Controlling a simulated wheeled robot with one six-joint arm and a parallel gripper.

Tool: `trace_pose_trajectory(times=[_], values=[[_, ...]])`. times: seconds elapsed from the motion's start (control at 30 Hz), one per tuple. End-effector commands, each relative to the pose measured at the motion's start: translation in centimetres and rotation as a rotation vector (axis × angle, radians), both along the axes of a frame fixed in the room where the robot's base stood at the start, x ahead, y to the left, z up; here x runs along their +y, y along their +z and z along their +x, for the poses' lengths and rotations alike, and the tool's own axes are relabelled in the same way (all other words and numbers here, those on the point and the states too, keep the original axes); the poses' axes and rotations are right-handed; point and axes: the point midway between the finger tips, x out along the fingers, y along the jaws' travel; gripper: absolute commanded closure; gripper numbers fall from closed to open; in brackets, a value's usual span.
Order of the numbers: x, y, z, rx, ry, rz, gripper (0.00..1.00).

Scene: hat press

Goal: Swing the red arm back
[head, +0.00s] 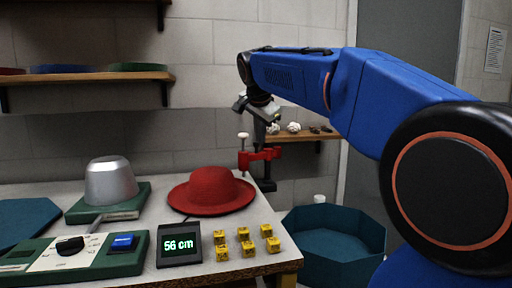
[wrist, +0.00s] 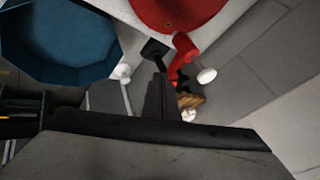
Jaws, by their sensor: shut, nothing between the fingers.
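The red arm (head: 258,156) sits on a dark upright post at the back right corner of the table, just right of the red hat. A white knob (head: 243,136) stands at its left end. My gripper (head: 262,112) is above the post, apart from the arm as far as I can tell. In the wrist view the red arm (wrist: 184,47) and its white knob (wrist: 206,76) lie just beyond my dark fingertips (wrist: 158,84), which are together and empty. The fingers hide part of the post.
The red hat (head: 210,190) lies on the table close to the red arm. Several yellow blocks (head: 245,241), a display (head: 179,245) and a green control panel (head: 75,258) are in front. A teal bin (head: 333,235) stands right of the table; a shelf (head: 300,136) is behind.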

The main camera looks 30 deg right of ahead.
Motion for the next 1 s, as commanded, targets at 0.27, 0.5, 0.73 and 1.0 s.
trace_pose_trajectory(times=[0.27, 0.5, 0.73, 1.0], values=[[-1.2, -3.0, 1.8, 0.003, 0.0, 0.0, 1.0], [-2.6, -6.4, 3.9, 0.004, 0.001, 0.0, 1.0], [-3.1, -7.9, 6.6, 0.001, 0.003, -0.001, 1.0], [-2.8, -7.8, 8.6, 0.001, 0.003, -0.001, 1.0]])
